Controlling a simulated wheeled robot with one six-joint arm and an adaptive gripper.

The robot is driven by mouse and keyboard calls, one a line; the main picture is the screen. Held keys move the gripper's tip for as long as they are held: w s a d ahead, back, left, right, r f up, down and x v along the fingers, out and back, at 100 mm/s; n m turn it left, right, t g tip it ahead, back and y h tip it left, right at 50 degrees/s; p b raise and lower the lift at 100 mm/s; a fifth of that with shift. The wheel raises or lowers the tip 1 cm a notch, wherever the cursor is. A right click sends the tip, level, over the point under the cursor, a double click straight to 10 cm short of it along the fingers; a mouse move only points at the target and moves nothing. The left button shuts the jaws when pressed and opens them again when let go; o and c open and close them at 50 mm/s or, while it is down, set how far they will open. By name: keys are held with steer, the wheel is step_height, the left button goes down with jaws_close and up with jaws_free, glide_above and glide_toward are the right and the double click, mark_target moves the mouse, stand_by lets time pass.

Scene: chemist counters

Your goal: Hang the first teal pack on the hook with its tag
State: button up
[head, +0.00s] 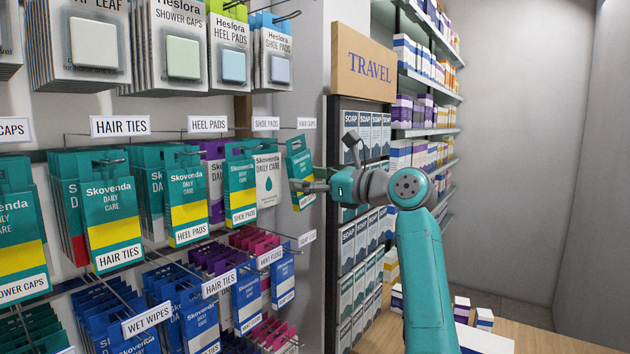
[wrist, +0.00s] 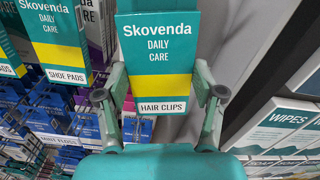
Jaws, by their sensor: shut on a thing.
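A teal, yellow and white Skovenda pack (head: 300,172) is held in my gripper (head: 312,185), at the right end of the teal row. In the wrist view the pack (wrist: 157,50) faces me, looks upright and reads HAIR CLIPS. The gripper (wrist: 160,88) is shut on its side edges. In the head view a small white tag (head: 307,123), apparently HAIR CLIPS, is just above the pack. The hook behind this tag is mostly hidden, and I cannot tell whether the pack's hole is around it.
Just left of the held pack hang a white pack (head: 268,180) and teal SHOE PADS packs (head: 240,188). Blue packs (head: 283,278) hang below. A SOAP shelf (head: 362,240) with a TRAVEL sign (head: 363,68) stands close on the right, behind my arm.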

steer(key=shift+x, duration=1.75)
steer(key=shift+w+a+f, duration=0.2)
steer(key=shift+w+a, duration=0.05)
steer(key=shift+a, duration=0.2)
steer(key=o, duration=1.2)
steer(key=shift+c, duration=0.2)
